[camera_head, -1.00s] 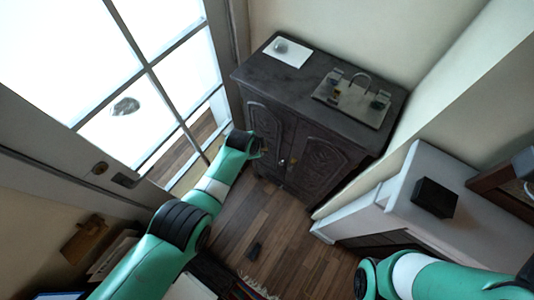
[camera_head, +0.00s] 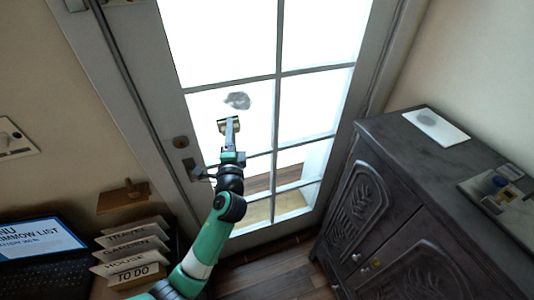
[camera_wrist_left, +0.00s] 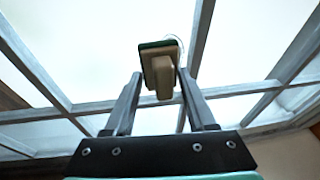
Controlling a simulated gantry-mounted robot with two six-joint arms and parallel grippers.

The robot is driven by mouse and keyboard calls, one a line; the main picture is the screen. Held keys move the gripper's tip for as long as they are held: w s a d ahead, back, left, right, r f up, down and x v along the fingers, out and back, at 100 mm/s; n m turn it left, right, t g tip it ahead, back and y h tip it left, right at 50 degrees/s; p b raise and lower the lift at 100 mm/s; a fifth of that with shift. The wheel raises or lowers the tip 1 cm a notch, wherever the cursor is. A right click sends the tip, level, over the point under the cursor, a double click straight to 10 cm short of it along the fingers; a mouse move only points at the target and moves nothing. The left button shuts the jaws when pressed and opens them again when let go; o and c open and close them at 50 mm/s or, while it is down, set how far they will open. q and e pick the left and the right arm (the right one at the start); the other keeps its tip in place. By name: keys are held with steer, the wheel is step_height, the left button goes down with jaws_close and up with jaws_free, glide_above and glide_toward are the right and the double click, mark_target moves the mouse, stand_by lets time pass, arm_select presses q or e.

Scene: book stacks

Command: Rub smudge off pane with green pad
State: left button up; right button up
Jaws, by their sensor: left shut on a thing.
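The grey smudge (camera_head: 237,100) is on a bright glass pane (camera_head: 258,118) of the white-framed door. My left gripper (camera_head: 230,137) is shut on the green pad (camera_head: 229,122) and holds it up in front of the glass, just below the smudge. In the left wrist view the pad (camera_wrist_left: 158,44) shows a dark green edge and a tan block handle (camera_wrist_left: 160,74) between the fingers. I cannot tell whether the pad touches the glass. The smudge is not clear in the left wrist view. My right gripper is out of view.
The door's handle (camera_head: 193,171) is left of my left arm, and muntin bars (camera_head: 278,80) frame the pane. A dark carved cabinet (camera_head: 385,215) with a white sheet (camera_head: 436,126) on top stands at right. Label cards (camera_head: 136,250) and a laptop (camera_head: 38,245) are at lower left.

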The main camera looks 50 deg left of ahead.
mark_target(224, 120)
arm_select(q)
steer(key=shift+s+a+r, duration=0.15)
steer(key=shift+s+r, duration=0.1)
steer(key=shift+s, duration=0.2)
steer(key=shift+w+a+b, duration=0.2)
steer(key=shift+w+a, duration=0.15)
steer(key=shift+a, duration=0.6)
steer(key=shift+w+a+b, duration=0.2)
steer(key=shift+w+a, duration=0.2)
steer(key=shift+a, duration=0.5)
steer(key=shift+w+a+b, duration=0.2)
steer(key=shift+w+a, duration=0.15)
steer(key=shift+a, duration=0.6)
steer(key=shift+w+a+b, duration=0.3)
steer(key=shift+a, duration=0.5)
